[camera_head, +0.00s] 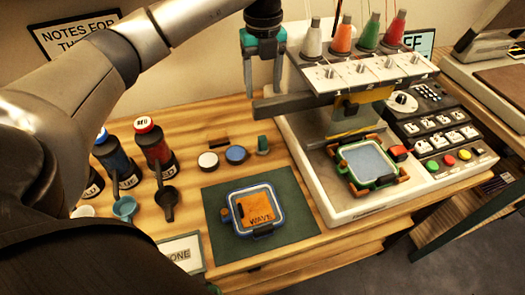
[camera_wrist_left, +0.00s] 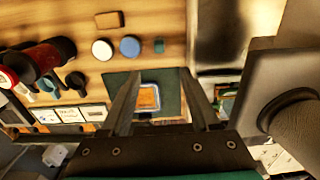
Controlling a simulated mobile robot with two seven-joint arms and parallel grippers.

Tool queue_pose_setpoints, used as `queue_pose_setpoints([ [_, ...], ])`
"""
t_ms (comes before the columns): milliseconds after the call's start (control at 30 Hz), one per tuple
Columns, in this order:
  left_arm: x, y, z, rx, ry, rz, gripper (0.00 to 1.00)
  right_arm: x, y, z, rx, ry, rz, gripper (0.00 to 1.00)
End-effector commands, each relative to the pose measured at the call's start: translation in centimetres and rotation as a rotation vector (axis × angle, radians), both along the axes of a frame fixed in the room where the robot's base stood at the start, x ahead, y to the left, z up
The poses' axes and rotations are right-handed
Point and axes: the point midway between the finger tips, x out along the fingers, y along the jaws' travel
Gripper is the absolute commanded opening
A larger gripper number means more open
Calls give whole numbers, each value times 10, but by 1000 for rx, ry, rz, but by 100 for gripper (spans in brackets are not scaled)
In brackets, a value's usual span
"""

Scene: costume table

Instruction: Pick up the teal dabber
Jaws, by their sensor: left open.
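The teal dabber (camera_head: 263,143) is a small teal piece standing on the wooden table, right of the blue round pad and behind the green mat. It also shows in the left wrist view (camera_wrist_left: 159,45), beyond my fingertips and between their lines. My left gripper (camera_head: 262,92) is open and empty, with its fingers pointing down. It hangs above and behind the dabber, apart from it, close to the embroidery machine's left side. My right gripper is not in view.
The embroidery machine (camera_head: 325,108) with thread cones stands right of the dabber. A white round pad (camera_head: 208,161) and the blue round pad (camera_head: 236,154) sit to its left. A hoop with orange cloth (camera_head: 259,212) lies on the green mat (camera_head: 298,226). Bottles (camera_head: 153,150) stand left.

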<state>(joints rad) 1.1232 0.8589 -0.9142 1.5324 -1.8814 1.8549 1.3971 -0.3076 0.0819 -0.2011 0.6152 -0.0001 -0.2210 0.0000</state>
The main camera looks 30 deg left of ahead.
Motion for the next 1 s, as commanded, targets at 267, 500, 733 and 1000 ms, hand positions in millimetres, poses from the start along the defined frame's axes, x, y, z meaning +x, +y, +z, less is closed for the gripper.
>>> queue_pose_setpoints([
  [267, -1, 0, -34, 0, 4, 1, 62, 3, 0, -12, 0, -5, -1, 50],
  [500, -1, 0, -84, 1, 2, 0, 62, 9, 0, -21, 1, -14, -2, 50],
  [733, -1, 0, -106, 0, 0, 1, 62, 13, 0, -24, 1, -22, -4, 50],
  [1000, -4, -1, -130, 1, 2, 0, 62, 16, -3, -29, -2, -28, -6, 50],
])
